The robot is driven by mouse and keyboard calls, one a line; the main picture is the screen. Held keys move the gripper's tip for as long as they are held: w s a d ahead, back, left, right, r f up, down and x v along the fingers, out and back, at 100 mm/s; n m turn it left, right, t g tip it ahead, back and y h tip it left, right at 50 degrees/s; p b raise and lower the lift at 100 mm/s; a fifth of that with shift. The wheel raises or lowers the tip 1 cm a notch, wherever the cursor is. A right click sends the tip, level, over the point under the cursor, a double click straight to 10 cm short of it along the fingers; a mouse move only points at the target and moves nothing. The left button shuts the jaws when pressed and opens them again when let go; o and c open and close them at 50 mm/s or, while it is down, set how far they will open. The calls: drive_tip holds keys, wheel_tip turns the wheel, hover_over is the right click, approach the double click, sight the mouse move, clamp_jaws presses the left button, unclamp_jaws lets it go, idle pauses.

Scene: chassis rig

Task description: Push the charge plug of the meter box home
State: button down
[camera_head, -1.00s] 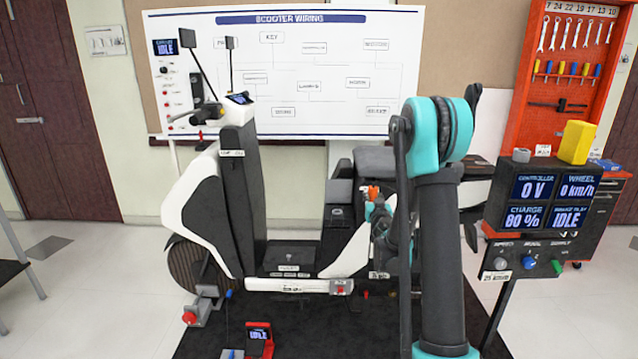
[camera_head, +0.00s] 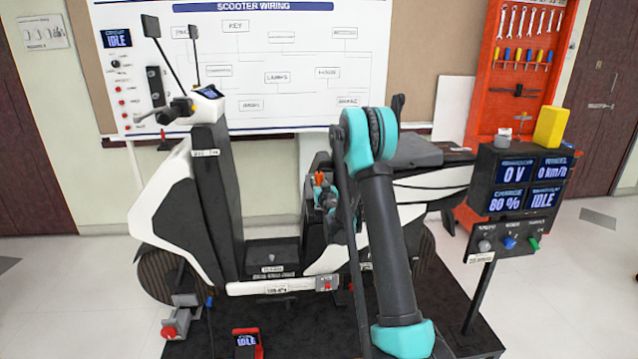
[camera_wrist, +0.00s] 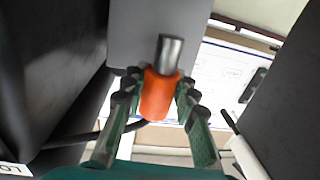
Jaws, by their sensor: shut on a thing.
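In the wrist view my gripper (camera_wrist: 158,88) is shut on an orange plug (camera_wrist: 157,103) with a bare metal tip (camera_wrist: 169,54). A dark cable (camera_wrist: 80,140) runs off to the left beside it. The tip points away from the fingers, in front of a grey surface (camera_wrist: 150,20); I see no socket around it. In the head view the orange plug (camera_head: 319,179) shows small beside the scooter's middle, with my gripper (camera_head: 322,190) at it, partly hidden by my arm. The display box (camera_head: 518,178) on a post at right reads CHARGE 80 %.
The white and black scooter (camera_head: 165,200) stands on a black platform (camera_head: 300,330). A yellow block (camera_head: 551,127) sits on the display box. A wiring board (camera_head: 270,75) and an orange tool rack (camera_head: 495,100) are behind. A dark body (camera_wrist: 50,70) lies close left of the gripper.

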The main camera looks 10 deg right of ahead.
drive_tip(key=shift+f, duration=0.1)
drive_tip(key=shift+d+f, duration=0.1)
drive_tip(key=shift+f, duration=2.7)
drive_tip(key=shift+f, duration=2)
drive_tip(key=c, duration=1.1)
unclamp_jaws()
drive_tip(key=shift+c, duration=0.2)
wheel_tip(320, 180, up, 10)
drive_tip(key=shift+f, duration=0.1)
drive_tip(key=shift+s, duration=0.1)
